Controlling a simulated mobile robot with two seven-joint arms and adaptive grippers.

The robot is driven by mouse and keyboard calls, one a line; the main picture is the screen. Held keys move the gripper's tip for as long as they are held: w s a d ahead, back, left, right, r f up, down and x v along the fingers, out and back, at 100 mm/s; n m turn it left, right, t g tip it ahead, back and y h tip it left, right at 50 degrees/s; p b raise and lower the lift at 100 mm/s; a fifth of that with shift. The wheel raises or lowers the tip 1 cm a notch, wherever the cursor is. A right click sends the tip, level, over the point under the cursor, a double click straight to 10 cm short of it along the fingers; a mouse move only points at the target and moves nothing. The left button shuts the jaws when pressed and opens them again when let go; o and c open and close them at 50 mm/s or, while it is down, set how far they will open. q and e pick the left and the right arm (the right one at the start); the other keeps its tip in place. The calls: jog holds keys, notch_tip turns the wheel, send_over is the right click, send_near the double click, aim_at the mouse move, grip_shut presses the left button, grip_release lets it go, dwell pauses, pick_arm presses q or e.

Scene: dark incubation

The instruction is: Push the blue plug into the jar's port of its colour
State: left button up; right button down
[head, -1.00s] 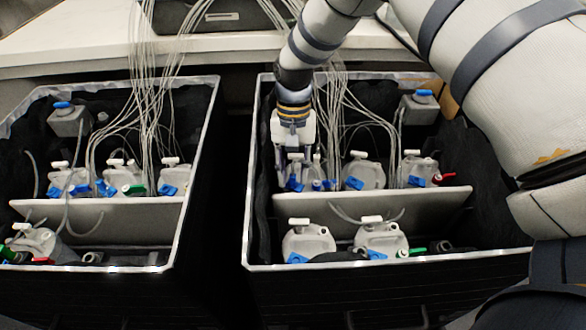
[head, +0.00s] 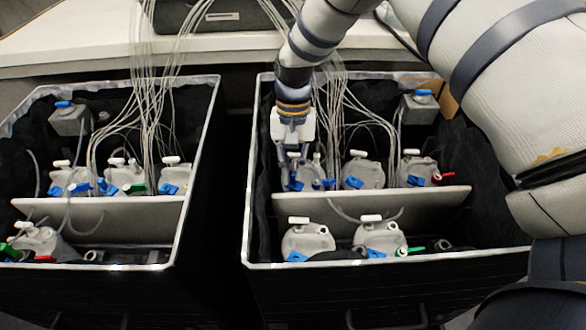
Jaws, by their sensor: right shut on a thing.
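My right gripper (head: 291,180) reaches down into the right-hand bin, at the left end of its back row. It is shut on a blue plug (head: 295,186), which is small and partly hidden by the fingers. Right beside it stands a white jar (head: 311,169) with a blue part (head: 328,183) at its lower right. The plug is close to this jar's left side; I cannot tell whether it is in a port. My left gripper is not in view.
The right bin (head: 360,265) has a white divider (head: 420,198), with more jars (head: 362,172) behind and in front (head: 307,240). Thin tubes hang close to the gripper. A second bin (head: 190,190) with similar jars stands to the left. A dark gap separates the bins.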

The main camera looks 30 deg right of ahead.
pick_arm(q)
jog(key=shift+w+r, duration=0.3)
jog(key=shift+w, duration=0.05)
pick_arm(e)
jog(key=shift+v, duration=0.8)
jog(key=shift+s+a, duration=0.1)
jog(key=shift+s, duration=0.05)
jog(key=v, duration=0.2)
jog(key=p+v, duration=0.1)
jog(key=v, duration=0.1)
jog(key=s+p+v, duration=0.1)
jog(key=v, duration=0.1)
jog(key=shift+a+r, duration=0.2)
jog(key=shift+a, duration=0.15)
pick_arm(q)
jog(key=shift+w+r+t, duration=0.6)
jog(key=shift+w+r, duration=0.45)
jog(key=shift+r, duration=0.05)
pick_arm(e)
jog(key=shift+f, duration=0.1)
